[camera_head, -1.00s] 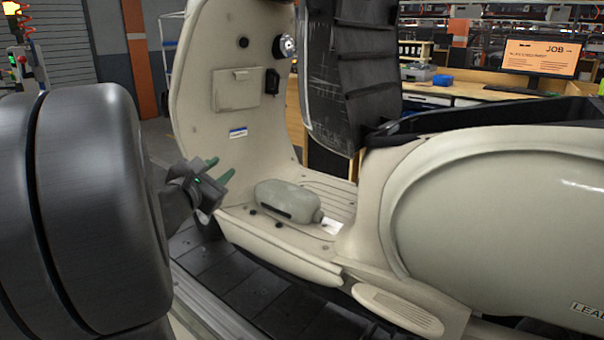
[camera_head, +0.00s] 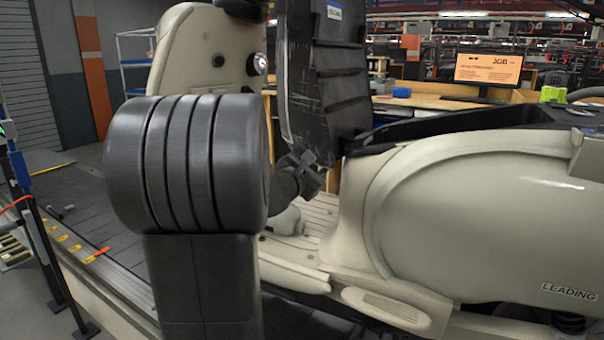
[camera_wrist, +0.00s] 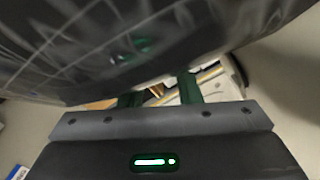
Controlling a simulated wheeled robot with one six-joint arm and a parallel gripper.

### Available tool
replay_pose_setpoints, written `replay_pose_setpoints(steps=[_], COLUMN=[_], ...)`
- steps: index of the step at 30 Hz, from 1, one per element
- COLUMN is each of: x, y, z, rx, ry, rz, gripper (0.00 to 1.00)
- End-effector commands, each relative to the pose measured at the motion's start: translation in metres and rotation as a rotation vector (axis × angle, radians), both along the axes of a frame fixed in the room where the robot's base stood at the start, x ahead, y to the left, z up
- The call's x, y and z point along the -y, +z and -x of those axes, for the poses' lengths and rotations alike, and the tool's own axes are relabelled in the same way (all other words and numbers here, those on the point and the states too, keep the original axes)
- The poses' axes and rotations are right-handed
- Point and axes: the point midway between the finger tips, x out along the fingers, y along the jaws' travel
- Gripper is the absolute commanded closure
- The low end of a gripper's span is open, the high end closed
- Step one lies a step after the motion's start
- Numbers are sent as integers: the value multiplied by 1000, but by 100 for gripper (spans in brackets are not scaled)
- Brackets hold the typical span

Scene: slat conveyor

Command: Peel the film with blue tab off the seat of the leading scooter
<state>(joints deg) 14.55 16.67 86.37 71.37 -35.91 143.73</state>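The leading scooter (camera_head: 480,205) is cream, with a "LEADING" label on its rear side. Its black seat (camera_head: 326,80) is tipped up on end, ribbed underside facing right. Pale streaks on its left face look like clear film. In the wrist view the seat (camera_wrist: 100,50) fills the top, with glossy film-like wrinkles (camera_wrist: 70,30). My gripper (camera_head: 308,172) is beside the seat's lower end. In the wrist view the green fingers of my gripper (camera_wrist: 160,92) stand apart with nothing seen between them, close under the seat.
A grey canister (camera_head: 287,222) lies on the footboard, partly hidden by my arm. The leg shield (camera_head: 185,50) rises at left. An open compartment (camera_head: 400,128) lies right of the seat. A workbench with an orange job screen (camera_head: 485,69) stands behind.

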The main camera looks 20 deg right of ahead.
Motion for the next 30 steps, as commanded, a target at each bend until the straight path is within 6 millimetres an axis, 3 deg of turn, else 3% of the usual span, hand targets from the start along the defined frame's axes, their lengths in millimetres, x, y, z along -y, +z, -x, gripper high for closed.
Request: replay_pose_setpoints(steps=[6, 15, 20, 30], x=[13, 14, 14, 5], y=[0, 0, 0, -10], z=[-11, -12, -12, -10], rx=[0, 0, 0, 0], ry=[0, 1, 1, 3], rz=[0, 0, 0, 1], gripper=[69, 69, 100, 100])
